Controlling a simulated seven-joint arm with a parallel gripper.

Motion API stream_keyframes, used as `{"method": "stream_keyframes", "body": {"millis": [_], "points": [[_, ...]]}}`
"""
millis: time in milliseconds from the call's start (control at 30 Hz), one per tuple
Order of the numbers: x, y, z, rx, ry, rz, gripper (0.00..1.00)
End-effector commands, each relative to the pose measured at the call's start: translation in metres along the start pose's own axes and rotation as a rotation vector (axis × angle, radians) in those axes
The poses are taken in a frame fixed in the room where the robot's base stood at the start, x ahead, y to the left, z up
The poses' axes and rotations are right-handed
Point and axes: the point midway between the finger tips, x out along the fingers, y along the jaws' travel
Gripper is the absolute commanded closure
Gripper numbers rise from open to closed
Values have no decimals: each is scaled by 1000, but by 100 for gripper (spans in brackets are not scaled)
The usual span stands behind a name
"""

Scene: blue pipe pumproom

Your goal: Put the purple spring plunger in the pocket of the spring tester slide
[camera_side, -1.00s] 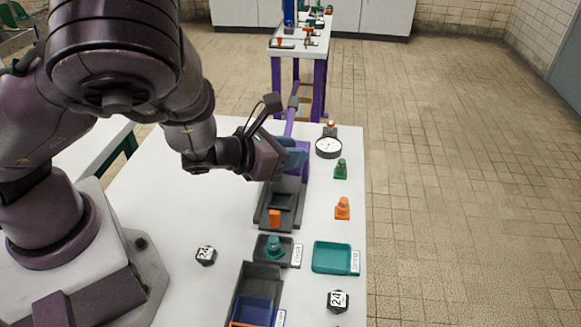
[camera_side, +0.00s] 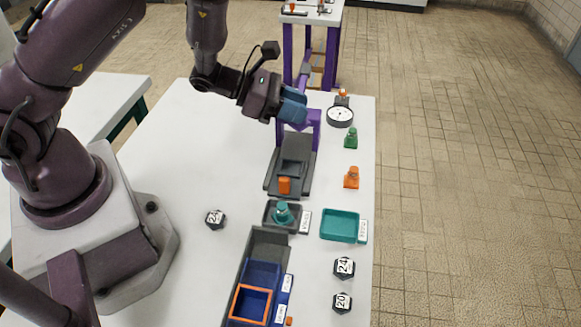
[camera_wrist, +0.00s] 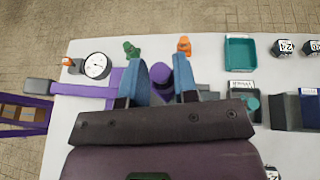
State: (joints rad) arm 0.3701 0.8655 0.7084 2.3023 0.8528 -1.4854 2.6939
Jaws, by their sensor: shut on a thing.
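The purple spring plunger (camera_wrist: 160,74) is between the blue fingers of my gripper (camera_wrist: 158,88) in the wrist view, its round top showing. My gripper (camera_side: 293,105) is shut on it and is held above the far end of the spring tester, by its purple frame (camera_side: 303,118). In the side view I cannot make out the plunger apart from the fingers and frame. The tester slide (camera_side: 291,168) is dark grey, with an orange block at its near end. It lies on the table nearer the camera than my gripper. The inside of its pocket is not clear.
A dial gauge (camera_side: 340,116), a green plunger (camera_side: 351,138) and an orange plunger (camera_side: 352,177) stand to the right. A teal tray (camera_side: 340,226), a dark holder with a teal plunger (camera_side: 282,213) and blue bins (camera_side: 262,275) are nearer. The table's left part is mostly clear.

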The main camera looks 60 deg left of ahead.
Motion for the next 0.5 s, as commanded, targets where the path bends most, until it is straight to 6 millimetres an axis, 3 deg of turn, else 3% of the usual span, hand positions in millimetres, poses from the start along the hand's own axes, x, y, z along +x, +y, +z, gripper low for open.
{"method": "stream_keyframes", "body": {"millis": [200,500], "points": [[-8,-15,-22,53,1,-130,100],[6,-16,-58,60,0,-140,100]]}}
